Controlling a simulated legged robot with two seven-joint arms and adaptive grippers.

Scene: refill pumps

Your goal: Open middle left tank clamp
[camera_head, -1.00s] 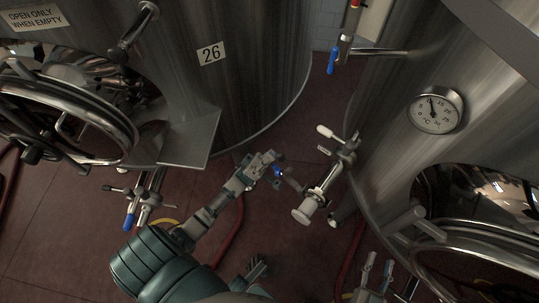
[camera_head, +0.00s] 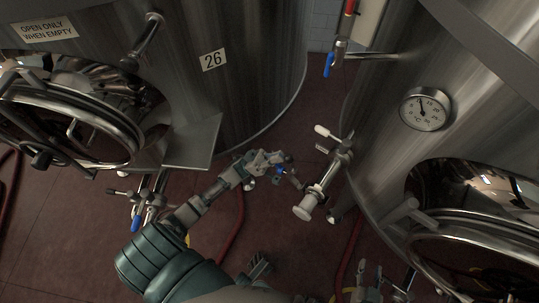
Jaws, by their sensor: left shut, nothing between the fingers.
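My left gripper (camera_head: 284,164) reaches up from the lower left and is shut, with nothing seen held. A small blue part shows at its fingers; I cannot tell what it belongs to. Just right of the fingertips is a steel valve fitting (camera_head: 324,180) on the right tank, with a white-tipped handle and a round capped end. I cannot tell which fitting carries the named clamp.
The right tank (camera_head: 375,150) carries a temperature gauge (camera_head: 426,109) and a round hatch (camera_head: 475,245). A metal shelf (camera_head: 195,143) juts out beside the left hatch (camera_head: 65,120). Red hoses (camera_head: 232,230) lie on the dark red floor. The fittings leave only a narrow gap between the tanks.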

